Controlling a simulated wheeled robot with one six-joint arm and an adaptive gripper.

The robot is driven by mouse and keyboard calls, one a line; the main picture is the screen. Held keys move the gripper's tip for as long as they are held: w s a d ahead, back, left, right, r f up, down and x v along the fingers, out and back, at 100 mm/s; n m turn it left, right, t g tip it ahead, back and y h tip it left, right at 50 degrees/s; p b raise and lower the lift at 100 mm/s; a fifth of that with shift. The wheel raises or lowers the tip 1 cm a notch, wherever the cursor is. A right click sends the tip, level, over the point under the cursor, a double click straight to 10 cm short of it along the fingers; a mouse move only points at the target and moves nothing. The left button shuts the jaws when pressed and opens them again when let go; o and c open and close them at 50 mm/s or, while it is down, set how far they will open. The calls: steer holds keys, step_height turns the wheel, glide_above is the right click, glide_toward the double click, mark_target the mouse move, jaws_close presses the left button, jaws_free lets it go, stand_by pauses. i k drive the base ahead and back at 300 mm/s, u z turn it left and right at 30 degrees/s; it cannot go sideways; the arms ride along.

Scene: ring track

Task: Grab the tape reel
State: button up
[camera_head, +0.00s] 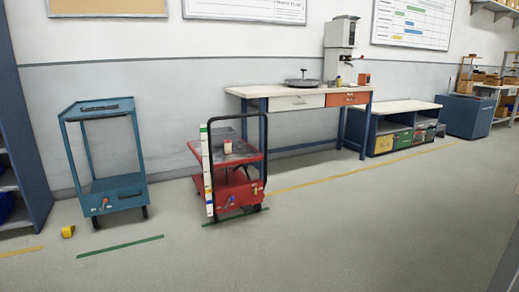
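I cannot surely tell which thing is the tape reel. A small yellow object (67,231) lies on the floor at the lower left, just left of the blue cart; it is too small to tell its exact form. A small whitish and reddish item (228,146) stands on the top shelf of the red cart. My gripper is not in view.
The blue cart (118,188) and the red cart (238,188) stand near the wall. Behind is a workbench (270,91) with a press (340,45), then a lower bench (410,104). A blue shelf (20,120) stands far left. The front floor is clear.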

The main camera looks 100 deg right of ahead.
mark_target(228, 143)
steer(key=z, duration=2.3)
steer(key=k, duration=1.2)
steer(key=u, duration=1)
steer(key=i, duration=0.95)
steer(key=z, duration=0.35)
steer(key=i, duration=2.1)
steer(key=z, duration=0.75)
steer(key=i, duration=1.6)
steer(key=z, duration=1.9)
steer(key=i, duration=0.9)
steer(key=z, duration=1)
